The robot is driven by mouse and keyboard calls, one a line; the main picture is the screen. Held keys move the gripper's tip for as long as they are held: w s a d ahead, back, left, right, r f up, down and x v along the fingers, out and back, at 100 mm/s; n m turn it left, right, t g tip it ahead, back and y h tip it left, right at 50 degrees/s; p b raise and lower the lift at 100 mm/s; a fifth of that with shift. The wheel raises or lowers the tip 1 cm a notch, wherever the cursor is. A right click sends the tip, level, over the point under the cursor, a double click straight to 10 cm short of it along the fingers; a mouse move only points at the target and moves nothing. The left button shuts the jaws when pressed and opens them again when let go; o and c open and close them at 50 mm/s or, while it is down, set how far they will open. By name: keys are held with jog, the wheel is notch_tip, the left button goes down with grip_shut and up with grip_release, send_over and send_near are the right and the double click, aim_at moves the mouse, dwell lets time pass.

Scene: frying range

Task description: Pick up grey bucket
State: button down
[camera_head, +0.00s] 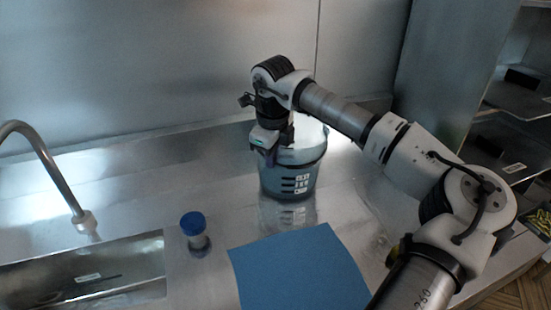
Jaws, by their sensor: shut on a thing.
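The grey bucket (288,180) stands upright on the steel counter, near the middle of the head view. It has a pale upper part and dark printed marks on its side. My gripper (272,158) points down at the bucket's left upper edge and is shut on it. My wrist and gripper hide part of the bucket's top and rim. The fingertips themselves are small and partly hidden. The bucket appears to rest on the counter.
A blue-capped container (195,232) stands left of a blue mat (298,268) at the front. A sink (85,278) with a curved tap (50,165) is at the left. A steel wall is behind. Shelves (515,125) stand at the right.

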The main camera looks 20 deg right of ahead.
notch_tip(320, 180, up, 19)
jog(key=b, duration=0.2)
jog(key=shift+r, duration=0.2)
dwell(0.7)
